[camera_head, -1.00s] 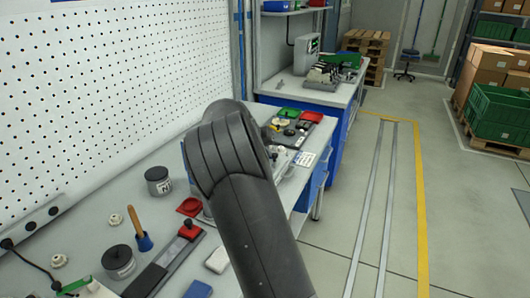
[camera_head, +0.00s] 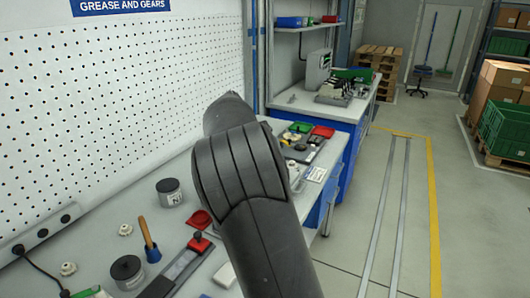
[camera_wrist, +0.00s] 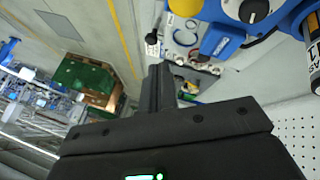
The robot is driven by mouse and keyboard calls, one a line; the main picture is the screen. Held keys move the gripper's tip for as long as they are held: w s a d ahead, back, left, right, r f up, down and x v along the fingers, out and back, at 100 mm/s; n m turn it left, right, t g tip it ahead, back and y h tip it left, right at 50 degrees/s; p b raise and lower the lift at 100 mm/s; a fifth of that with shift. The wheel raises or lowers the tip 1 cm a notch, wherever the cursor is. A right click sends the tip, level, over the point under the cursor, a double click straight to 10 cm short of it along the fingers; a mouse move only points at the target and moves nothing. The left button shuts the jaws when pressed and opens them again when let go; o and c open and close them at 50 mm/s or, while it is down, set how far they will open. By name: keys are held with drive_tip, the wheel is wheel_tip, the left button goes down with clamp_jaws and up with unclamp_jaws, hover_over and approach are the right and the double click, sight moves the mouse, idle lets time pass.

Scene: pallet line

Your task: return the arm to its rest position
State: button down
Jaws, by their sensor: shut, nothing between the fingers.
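My dark grey arm (camera_head: 250,190) rises from the bottom of the head view and bends above the workbench (camera_head: 95,230). My gripper is hidden behind the arm there. In the wrist view my gripper (camera_wrist: 161,72) is shut, its dark fingers together with nothing held between them. It points away from the wrist body and appears clear of the things beyond it.
A white pegboard (camera_head: 120,110) stands behind. A blue device (camera_wrist: 225,38) shows in the wrist view.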

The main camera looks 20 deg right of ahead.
drive_tip(key=s+a+r+n+t+y, duration=0.1)
drive_tip(key=s+r+y, duration=0.15)
drive_tip(key=s, duration=0.85)
drive_tip(key=s+a+r+n+y, duration=0.1)
drive_tip(key=s+a+r+y, duration=0.15)
drive_tip(key=s, duration=0.85)
drive_tip(key=s+a+f+n+t, duration=0.1)
drive_tip(key=s+a+f, duration=0.1)
drive_tip(key=s, duration=0.7)
drive_tip(key=s+a+f+n+t+y, duration=0.1)
drive_tip(key=s+a+f, duration=0.2)
drive_tip(key=s, duration=0.7)
drive_tip(key=shift+s+f+n, duration=0.2)
drive_tip(key=shift+n, duration=0.1)
